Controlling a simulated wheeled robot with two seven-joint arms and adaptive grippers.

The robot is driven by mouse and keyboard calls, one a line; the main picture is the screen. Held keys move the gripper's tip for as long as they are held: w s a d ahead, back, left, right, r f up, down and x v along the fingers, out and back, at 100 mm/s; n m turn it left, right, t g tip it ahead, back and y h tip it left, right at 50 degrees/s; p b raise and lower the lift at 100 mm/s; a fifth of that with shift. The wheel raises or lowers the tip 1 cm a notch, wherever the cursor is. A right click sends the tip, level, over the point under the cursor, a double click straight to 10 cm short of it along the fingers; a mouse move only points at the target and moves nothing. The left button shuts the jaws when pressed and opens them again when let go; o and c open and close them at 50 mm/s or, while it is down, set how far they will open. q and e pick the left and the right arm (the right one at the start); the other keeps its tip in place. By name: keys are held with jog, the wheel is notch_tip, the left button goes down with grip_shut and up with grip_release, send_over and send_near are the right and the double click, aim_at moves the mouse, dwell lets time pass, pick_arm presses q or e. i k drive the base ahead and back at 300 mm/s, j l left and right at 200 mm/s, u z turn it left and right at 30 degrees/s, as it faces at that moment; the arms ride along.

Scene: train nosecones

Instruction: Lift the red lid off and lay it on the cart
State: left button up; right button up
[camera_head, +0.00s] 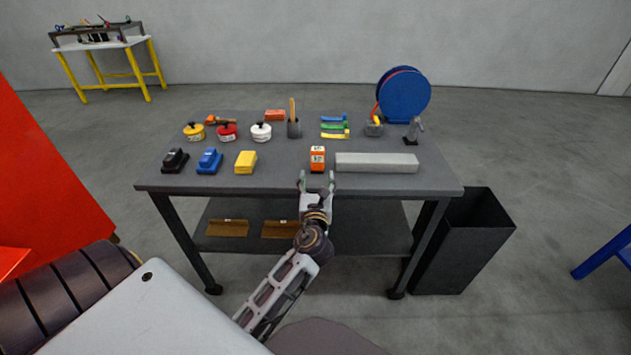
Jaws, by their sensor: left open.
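The red lid (227,131), with a dark knob on top, is in the back left part of the grey cart's top (290,182). It sits between a yellow-lidded round container (194,132) and a white one (261,132). What is under the red lid is too small to tell. My left gripper (316,181) is open and empty at the cart's front edge, to the right of the red lid and nearer to me. Its fingers point at a small orange box (317,155). My right gripper is not in view.
Black (175,160), blue (209,161) and yellow (246,162) blocks stand in front of the lids. A long grey bar (376,163) lies at front right. A blue reel (404,96) stands at back right. A dark bin (462,245) stands right of the cart.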

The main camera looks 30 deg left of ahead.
aim_at(227, 128)
jog(key=u, duration=1.75)
jog(key=k+l, duration=0.2)
